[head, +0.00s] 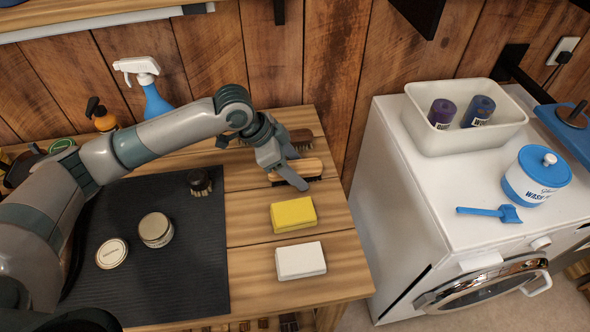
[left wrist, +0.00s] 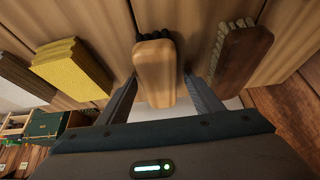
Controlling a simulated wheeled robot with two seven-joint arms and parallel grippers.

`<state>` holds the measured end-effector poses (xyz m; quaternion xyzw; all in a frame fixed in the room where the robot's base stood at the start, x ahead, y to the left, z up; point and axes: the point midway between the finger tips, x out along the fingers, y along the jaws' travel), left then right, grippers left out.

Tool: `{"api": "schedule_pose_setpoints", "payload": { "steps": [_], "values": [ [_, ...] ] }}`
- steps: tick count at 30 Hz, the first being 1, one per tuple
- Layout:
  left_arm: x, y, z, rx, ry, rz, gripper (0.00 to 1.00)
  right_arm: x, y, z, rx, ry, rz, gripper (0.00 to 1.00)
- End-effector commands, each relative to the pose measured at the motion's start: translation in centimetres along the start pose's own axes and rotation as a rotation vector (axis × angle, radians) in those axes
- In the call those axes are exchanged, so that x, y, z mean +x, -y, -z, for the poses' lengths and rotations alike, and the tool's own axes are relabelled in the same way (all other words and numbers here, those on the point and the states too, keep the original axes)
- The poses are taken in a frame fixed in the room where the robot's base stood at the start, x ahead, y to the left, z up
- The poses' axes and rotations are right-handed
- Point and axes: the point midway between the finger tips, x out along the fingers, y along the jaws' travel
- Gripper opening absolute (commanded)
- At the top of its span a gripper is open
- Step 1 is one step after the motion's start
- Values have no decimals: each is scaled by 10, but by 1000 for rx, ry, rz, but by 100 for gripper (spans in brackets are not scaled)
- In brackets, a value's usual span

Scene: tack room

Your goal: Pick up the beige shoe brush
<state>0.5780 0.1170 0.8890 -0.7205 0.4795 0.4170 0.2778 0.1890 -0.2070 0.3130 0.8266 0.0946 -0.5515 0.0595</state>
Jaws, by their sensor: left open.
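The beige shoe brush (head: 300,170) lies on the wooden bench, between the yellow sponge and a dark brown brush. My left gripper (head: 294,168) is at this brush in the head view, with its fingers open. In the left wrist view the beige brush (left wrist: 156,74) stands between the two open fingers of my left gripper (left wrist: 160,92), with its dark bristles at the top. A gap shows on each side of it, wider on the right. The dark brown brush (left wrist: 243,58) is just beyond the right finger. My right gripper does not show.
The yellow sponge (head: 293,214) and a white block (head: 300,260) lie in front of the brush. A small round brush (head: 200,183) and a tin (head: 155,229) are on the black mat (head: 190,270). A washing machine (head: 385,190) stands to the right, with a white tub (head: 465,135) on it.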

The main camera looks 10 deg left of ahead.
Motion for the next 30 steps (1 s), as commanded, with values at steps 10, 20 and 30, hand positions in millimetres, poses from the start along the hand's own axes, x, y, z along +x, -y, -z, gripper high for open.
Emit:
{"api": "schedule_pose_setpoints", "payload": {
  "steps": [10,20,30],
  "values": [
    [2,0,-1,0,0,-1,60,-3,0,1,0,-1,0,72],
    [2,0,-1,0,1,0,34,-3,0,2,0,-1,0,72],
    [2,0,-1,0,0,0,13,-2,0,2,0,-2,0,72]
  ]
}}
